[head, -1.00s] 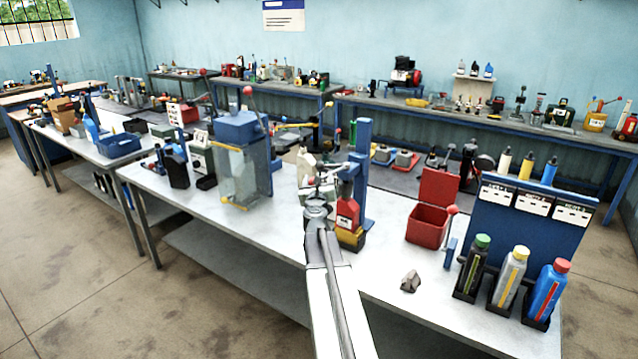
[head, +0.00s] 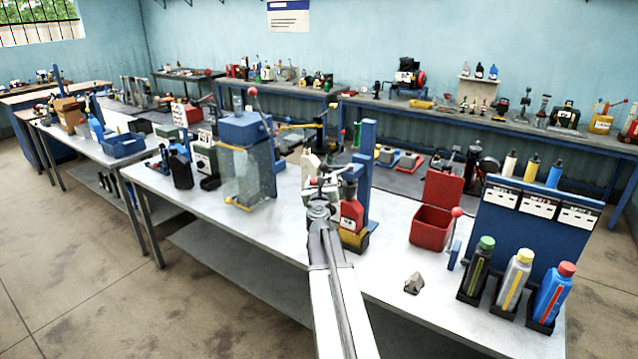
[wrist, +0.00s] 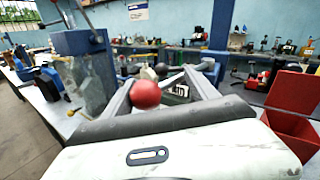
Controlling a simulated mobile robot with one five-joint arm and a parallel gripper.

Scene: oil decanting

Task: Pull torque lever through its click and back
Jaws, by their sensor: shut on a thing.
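My gripper (head: 323,183) reaches over the front bench beside a red bottle. In the wrist view, its two fingers (wrist: 158,80) stand on either side of a red ball knob (wrist: 145,94), which I take for the torque lever's end. The knob lies close to the left finger. The lever's shaft and pivot are hidden, and the knob cannot be made out in the head view. My gripper is shut on the lever.
A blue-topped clear tank (head: 245,165) stands left on the bench. A red bottle (head: 351,212) and blue column (head: 367,160) are just right of my gripper. An open red box (head: 431,228), grey lump (head: 413,284) and racked bottles (head: 518,270) stand farther right.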

